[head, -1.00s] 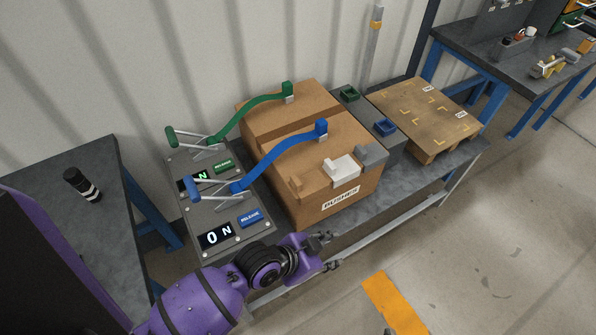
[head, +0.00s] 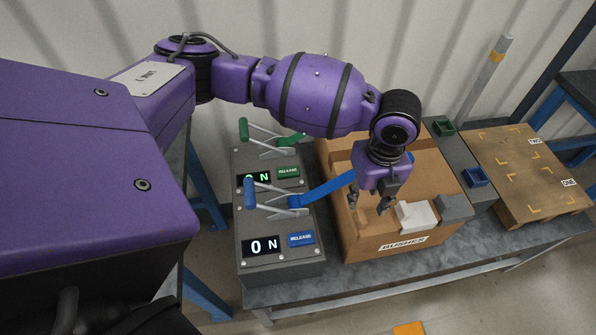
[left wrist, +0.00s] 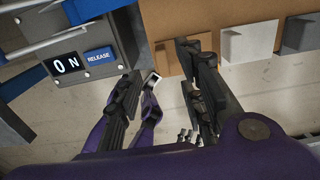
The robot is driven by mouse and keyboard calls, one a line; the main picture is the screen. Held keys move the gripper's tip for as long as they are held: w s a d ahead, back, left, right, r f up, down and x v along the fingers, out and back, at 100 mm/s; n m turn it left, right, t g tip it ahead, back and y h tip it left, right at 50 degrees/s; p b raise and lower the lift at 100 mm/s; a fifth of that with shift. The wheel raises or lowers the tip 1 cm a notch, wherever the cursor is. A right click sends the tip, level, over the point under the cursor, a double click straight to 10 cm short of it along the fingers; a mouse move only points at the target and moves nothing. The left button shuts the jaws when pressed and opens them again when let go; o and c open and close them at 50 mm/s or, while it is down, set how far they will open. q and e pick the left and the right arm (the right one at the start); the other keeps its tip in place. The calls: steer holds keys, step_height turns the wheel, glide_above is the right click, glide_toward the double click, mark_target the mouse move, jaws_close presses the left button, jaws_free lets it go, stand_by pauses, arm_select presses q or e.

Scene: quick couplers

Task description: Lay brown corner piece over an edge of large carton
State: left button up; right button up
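The large carton (head: 410,180) stands on the bench, with its printed front label facing me. The brown corner piece (left wrist: 164,60) shows in the left wrist view at the carton's front edge, partly covered by one finger. In the head view it is hidden or hard to pick out behind my gripper. My left gripper (head: 369,203) points down over the carton's front left part, fingers apart and empty. In the left wrist view its two fingers (left wrist: 160,85) are spread, one close to the brown piece; contact cannot be told.
White (head: 415,215) and grey (head: 457,208) corner pieces sit right of my gripper at the carton's front edge. A strap-tension panel (head: 275,240) with levers and a blue strap (head: 325,190) is on the left. A marked pallet (head: 525,165) stands on the right.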

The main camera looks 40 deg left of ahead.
mark_target(362, 215)
arm_select(q)
steer(key=f, duration=0.6)
steer(key=shift+s+d+f, duration=0.2)
steer(key=shift+d+f, duration=0.15)
steer(key=shift+r, duration=0.1)
jaws_close()
